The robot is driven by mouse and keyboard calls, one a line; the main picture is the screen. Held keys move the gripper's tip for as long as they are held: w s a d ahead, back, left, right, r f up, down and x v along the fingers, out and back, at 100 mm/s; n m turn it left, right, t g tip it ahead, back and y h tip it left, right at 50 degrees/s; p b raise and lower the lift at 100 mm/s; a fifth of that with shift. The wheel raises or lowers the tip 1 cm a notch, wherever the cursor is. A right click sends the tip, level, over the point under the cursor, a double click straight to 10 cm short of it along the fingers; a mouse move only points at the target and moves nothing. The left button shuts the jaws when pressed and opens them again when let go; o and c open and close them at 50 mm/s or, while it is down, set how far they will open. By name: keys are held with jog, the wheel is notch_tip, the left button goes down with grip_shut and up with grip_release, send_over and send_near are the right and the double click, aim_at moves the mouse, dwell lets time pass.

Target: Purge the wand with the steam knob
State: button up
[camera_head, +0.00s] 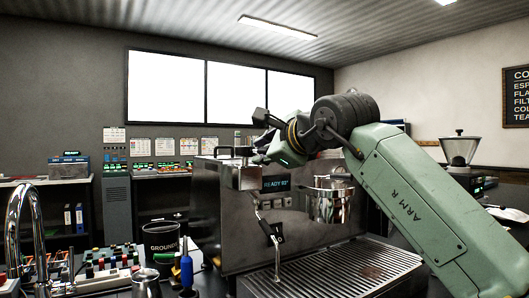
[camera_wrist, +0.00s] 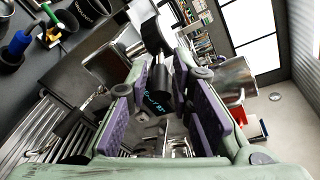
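The espresso machine (camera_head: 230,215) stands at the centre of the head view, its display (camera_head: 276,183) lit with "READY". The steam wand (camera_head: 277,255) hangs down at its front left, with a black grip partway up. My gripper (camera_head: 268,148) is at the top front of the machine, partly hidden by my wrist. In the wrist view my gripper (camera_wrist: 163,75) has its purple pads spread apart. A black cylindrical part, which looks like the steam knob (camera_wrist: 160,80), lies between the fingertips. I cannot tell whether either pad touches it.
The drip tray (camera_head: 345,270) below is bare apart from a brown stain. A black grounds bin (camera_head: 161,243) and a metal cup (camera_head: 146,283) stand left. A grinder (camera_head: 459,150) stands at right.

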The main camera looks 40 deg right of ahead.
jog(key=v, duration=1.2)
jog(key=shift+c, duration=0.6)
